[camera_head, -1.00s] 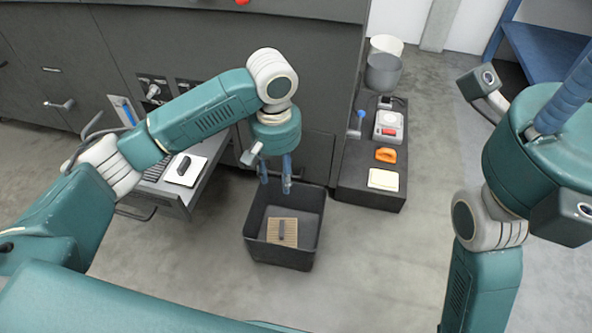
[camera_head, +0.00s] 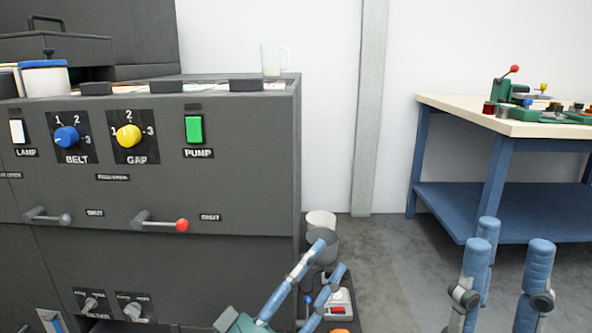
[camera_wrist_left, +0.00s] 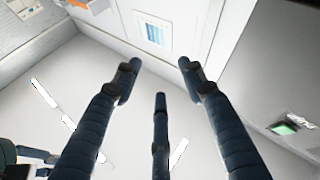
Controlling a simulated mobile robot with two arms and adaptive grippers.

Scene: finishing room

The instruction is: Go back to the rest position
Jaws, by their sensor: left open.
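My left gripper (camera_head: 325,260) is at the bottom centre of the head view, in front of the right end of the grey machine (camera_head: 150,190). Its blue fingers point up and stand apart, with nothing between them. In the left wrist view its fingers (camera_wrist_left: 157,80) are spread and empty against a pale background. My right gripper (camera_head: 508,242) is at the lower right of the head view. Its fingers point up, apart and empty, in front of the blue workbench. Most of both arms is out of view.
The blue workbench (camera_head: 500,203) with a pale top stands at the right. Grey pots (camera_head: 322,245) and a box with a red switch (camera_head: 339,305) are low behind my left gripper. A clear mug (camera_head: 270,60) stands on the machine's top edge. Floor shows between machine and workbench.

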